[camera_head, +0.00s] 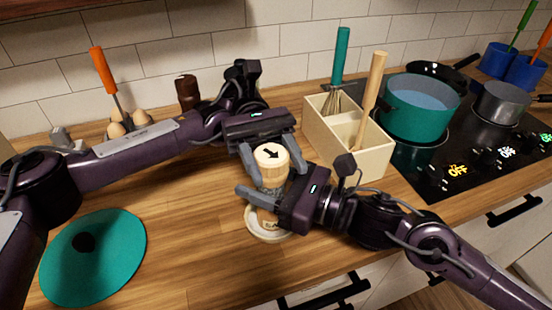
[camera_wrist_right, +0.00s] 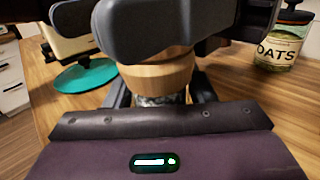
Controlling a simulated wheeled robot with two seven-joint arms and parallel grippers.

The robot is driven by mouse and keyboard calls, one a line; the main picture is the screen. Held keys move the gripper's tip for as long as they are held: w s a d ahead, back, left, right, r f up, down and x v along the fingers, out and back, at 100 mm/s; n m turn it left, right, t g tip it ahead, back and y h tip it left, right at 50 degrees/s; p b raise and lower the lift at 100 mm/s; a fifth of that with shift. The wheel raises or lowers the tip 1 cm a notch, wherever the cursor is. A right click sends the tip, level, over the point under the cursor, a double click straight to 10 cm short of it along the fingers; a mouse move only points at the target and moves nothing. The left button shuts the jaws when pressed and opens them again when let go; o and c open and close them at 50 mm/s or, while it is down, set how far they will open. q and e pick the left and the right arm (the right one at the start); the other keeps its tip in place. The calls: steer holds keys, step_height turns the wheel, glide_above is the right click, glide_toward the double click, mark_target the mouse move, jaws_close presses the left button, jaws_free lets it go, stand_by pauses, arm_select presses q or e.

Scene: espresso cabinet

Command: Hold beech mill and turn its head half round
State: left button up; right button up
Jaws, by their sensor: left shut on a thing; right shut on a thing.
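The beech mill stands upright on a pale round base plate (camera_head: 254,232) in the middle of the counter. Its light wood head (camera_head: 270,153) has a black arrow on top that points down and to the right. My left gripper (camera_head: 274,163) is shut on the head from behind. My right gripper (camera_head: 262,190) is shut on the mill body (camera_head: 270,181) below, coming from the right. In the right wrist view the wooden head (camera_wrist_right: 160,76) is seen from the side, with my left gripper's dark finger across its top. The far side of the mill body is hidden.
A teal lid (camera_head: 95,255) lies at the left. A wooden caddy (camera_head: 350,166) with utensils stands behind to the right, near a teal pot (camera_head: 398,120) on the hob. Eggs (camera_head: 116,130) and a dark mill (camera_head: 188,92) stand behind my left arm. An oats jar (camera_wrist_right: 279,46) is nearby.

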mark_target(276, 162)
stand_by(0.3)
arm_select(q)
steer(key=o, duration=1)
steer(key=shift+c, duration=0.2)
step_height(276, 162, up, 10)
